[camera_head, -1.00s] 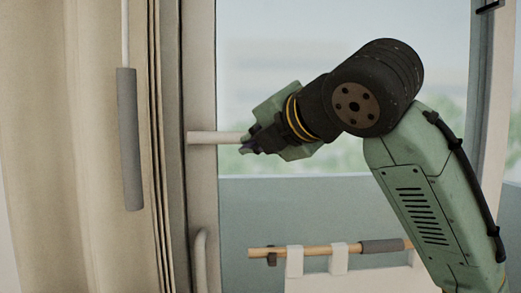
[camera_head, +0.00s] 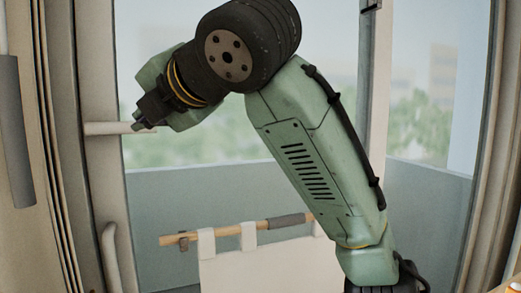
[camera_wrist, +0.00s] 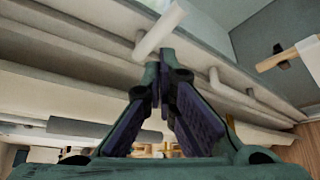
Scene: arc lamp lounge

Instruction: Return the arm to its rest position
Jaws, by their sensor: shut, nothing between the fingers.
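My gripper (camera_head: 140,122) is at the left of the head view, at the end of my green and black arm, pointing down and left. It is close to the white bar handle (camera_head: 105,128) on the door frame; whether they touch cannot be told. In the wrist view my gripper's dark fingers (camera_wrist: 167,55) meet at their tips, with nothing visible between them. The pale end of the handle (camera_wrist: 160,30) shows just beyond the tips. My arm is bent, with its elbow at the top of the head view.
A curved pull (camera_head: 112,255) is on the frame at left.

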